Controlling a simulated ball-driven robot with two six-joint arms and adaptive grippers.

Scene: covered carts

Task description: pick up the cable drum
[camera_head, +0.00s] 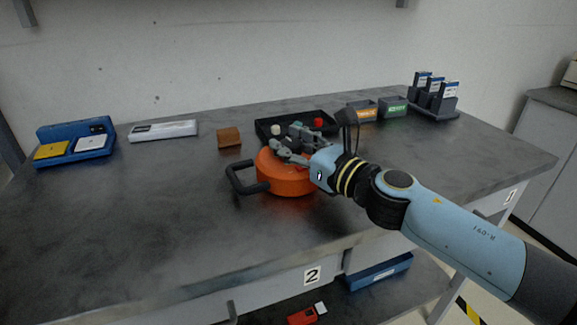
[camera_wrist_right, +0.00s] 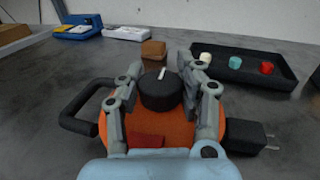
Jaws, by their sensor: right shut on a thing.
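The cable drum (camera_head: 287,184) is an orange round body with a black handle (camera_head: 243,178) on its left. It rests on the grey table and also shows in the right wrist view (camera_wrist_right: 185,133). There, a black knob (camera_wrist_right: 160,92) stands on its top and a black plug block (camera_wrist_right: 249,137) is at its right. My right gripper (camera_head: 288,145) is over the drum, its fingers shut on the knob from both sides. In the head view the gripper hides the knob and part of the drum's top. My left gripper is in neither view.
A black tray (camera_wrist_right: 282,84) with small white, teal and red pieces lies just behind the drum. A brown block (camera_head: 229,138) is behind it to the left. Blue and white cases, labelled bins (camera_head: 393,107) and a rack stand farther off. The table's front left is clear.

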